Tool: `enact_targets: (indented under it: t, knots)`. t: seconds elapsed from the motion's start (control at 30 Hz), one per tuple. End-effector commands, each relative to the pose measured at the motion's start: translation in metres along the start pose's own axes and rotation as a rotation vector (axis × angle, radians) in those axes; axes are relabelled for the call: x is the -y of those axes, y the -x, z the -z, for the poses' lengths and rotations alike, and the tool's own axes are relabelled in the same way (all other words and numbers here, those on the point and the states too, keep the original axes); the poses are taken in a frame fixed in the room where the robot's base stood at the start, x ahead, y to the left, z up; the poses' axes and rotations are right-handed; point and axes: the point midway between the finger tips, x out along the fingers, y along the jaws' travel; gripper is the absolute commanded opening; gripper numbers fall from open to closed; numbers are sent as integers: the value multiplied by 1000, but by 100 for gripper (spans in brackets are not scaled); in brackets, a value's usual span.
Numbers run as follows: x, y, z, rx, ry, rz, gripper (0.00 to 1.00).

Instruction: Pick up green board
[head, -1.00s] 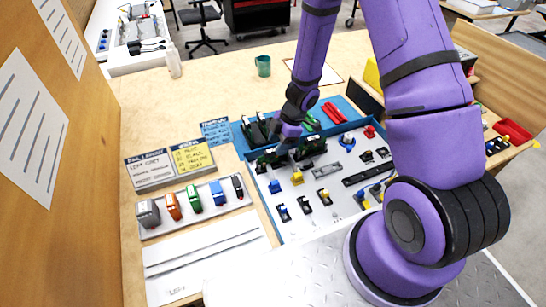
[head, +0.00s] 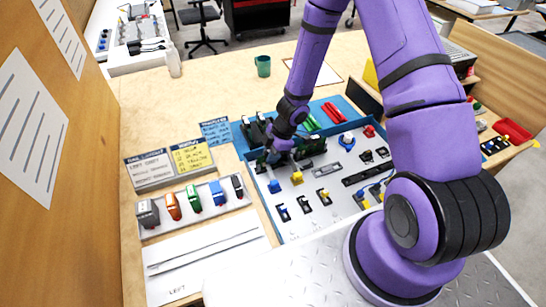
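Small dark green boards stand upright at the back left of the white work panel (head: 330,205). One green board (head: 313,146) shows just right of my gripper. Another dark green piece (head: 262,165) shows at its left, partly covered by the gripper. My gripper (head: 276,157) points down at these pieces, at the panel's back-left part. Its fingertips are small and dark against the boards, so I cannot tell whether it touches or holds one.
A blue tray strip (head: 347,108) behind the panel holds red bars (head: 334,113) and green bars (head: 311,123). Several coloured blocks (head: 194,198) stand in a row at left. A green mug (head: 263,66) stands farther back, where the table is mostly clear.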

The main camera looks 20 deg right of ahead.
Motion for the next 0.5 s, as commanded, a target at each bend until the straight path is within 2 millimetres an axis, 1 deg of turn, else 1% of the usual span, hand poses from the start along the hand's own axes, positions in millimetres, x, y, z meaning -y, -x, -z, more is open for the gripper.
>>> enact_targets:
  t: [0.03,0.07,0.1,0.5]
  knots:
    - [0,0,0,0,0,0,10]
    - [0,0,0,0,0,0,3]
    - [0,0,0,0,0,0,0]
    - [0,3,1,1,1,-1,0]
